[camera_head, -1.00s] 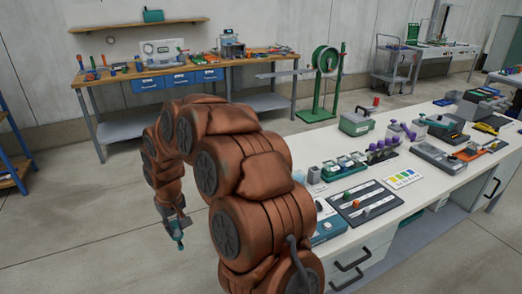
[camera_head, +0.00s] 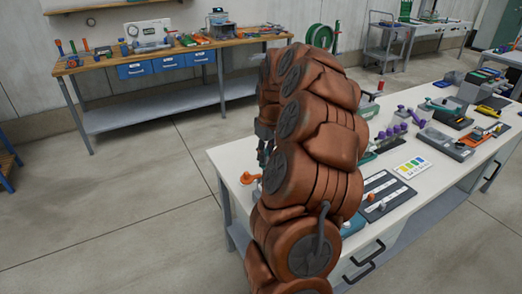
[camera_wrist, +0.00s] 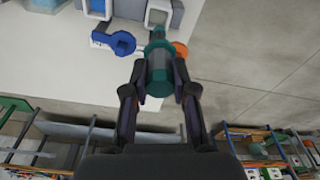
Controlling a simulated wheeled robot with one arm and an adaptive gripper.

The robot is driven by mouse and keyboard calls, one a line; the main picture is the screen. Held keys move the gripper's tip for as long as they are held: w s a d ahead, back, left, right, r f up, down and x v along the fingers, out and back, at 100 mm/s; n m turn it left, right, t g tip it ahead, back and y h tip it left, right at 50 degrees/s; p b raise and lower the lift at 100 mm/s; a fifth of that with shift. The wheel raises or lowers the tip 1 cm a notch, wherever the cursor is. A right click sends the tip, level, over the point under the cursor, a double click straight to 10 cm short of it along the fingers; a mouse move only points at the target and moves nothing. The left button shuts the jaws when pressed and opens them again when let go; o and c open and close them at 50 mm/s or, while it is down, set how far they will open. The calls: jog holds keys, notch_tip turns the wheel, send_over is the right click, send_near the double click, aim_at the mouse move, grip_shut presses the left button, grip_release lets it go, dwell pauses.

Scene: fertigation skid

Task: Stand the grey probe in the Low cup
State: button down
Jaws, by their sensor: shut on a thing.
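My gripper (camera_wrist: 159,78) is shut on a cylinder with a teal collar and grey sections, which I take to be the grey probe (camera_wrist: 158,62). The probe points away from the wrist, and its far end shows against the white bench top. In the head view my gripper (camera_head: 265,140) hangs at the left of my arm, near the left end of the white bench; the probe is too small to make out clearly there. I cannot pick out the Low cup; my arm hides part of the bench, and no label is readable.
The white bench (camera_head: 232,160) carries an orange part (camera_head: 248,178), a dark panel with knobs (camera_head: 383,197) and a colour chart (camera_head: 412,167). In the wrist view, a blue ring-shaped part (camera_wrist: 120,42) and an orange part (camera_wrist: 181,50) lie near the probe. Open floor lies left.

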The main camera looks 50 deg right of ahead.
jog(key=shift+s+d+f, duration=0.1)
jog(key=shift+f, duration=0.5)
jog(key=shift+s+d+f, duration=0.1)
jog(key=shift+f, duration=0.45)
jog(key=shift+w+f+b, duration=0.1)
jog(key=shift+f+b, duration=1.95)
jog(key=shift+f, duration=1.05)
jog(key=c, duration=0.8)
grip_release()
jog(key=shift+c, duration=0.2)
jog(key=shift+r+p, duration=0.6)
jog(key=shift+r, duration=2.9)
